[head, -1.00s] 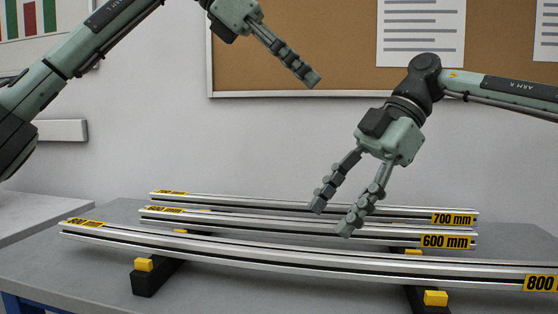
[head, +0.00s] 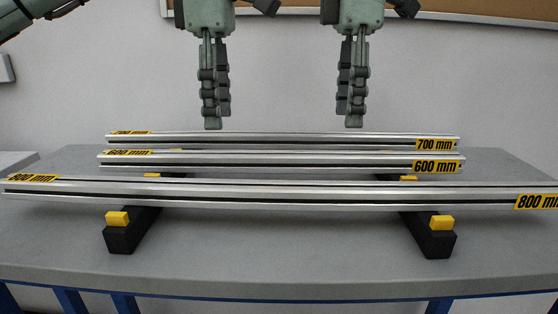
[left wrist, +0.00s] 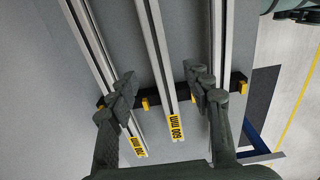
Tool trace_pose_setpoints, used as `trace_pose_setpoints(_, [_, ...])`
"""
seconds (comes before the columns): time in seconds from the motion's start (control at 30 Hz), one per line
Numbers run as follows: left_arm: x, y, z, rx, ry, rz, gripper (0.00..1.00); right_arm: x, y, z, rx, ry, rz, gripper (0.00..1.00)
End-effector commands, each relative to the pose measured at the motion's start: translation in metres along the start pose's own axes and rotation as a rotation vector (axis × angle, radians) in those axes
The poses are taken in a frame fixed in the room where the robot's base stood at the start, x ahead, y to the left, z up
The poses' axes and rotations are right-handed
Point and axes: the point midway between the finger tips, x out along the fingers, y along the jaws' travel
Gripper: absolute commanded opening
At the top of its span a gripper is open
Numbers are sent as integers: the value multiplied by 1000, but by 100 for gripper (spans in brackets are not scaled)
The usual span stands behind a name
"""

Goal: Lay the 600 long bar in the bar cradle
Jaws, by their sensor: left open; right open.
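The 600 long bar (head: 270,160) is a silver profile with yellow 600 mm labels at its ends. It lies between the 700 mm bar behind it and the 800 mm bar in front. My left gripper (head: 213,126) and my right gripper (head: 354,125) hang fingers down above the bars, both open and empty, apart from the bars. In the left wrist view, the 600 bar (left wrist: 158,60) runs between the spread fingers of my left gripper (left wrist: 160,80). I cannot make out a separate bar cradle.
The 700 mm bar (head: 270,140) and the 800 mm bar (head: 270,193) lie parallel and close by. Black supports (head: 122,237) with yellow blocks (head: 442,222) run beneath the bars on the grey table (head: 280,260). The table front is clear.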

Motion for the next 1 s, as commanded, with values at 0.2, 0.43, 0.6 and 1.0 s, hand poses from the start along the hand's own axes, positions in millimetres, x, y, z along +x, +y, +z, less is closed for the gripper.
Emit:
trace_pose_setpoints(0.2, [31,0,0,1,-2,-5,50,31,0,0,-2,-1,-3,50])
trace_pose_setpoints(0.43, [62,0,0,-1,-2,-2,50,62,0,0,0,0,-2,50])
trace_pose_setpoints(0.6, [72,0,0,-1,-2,0,50,73,0,0,-1,1,-1,50])
trace_pose_setpoints(1.0, [74,0,0,-1,-3,0,38,74,0,0,-1,2,-1,38])
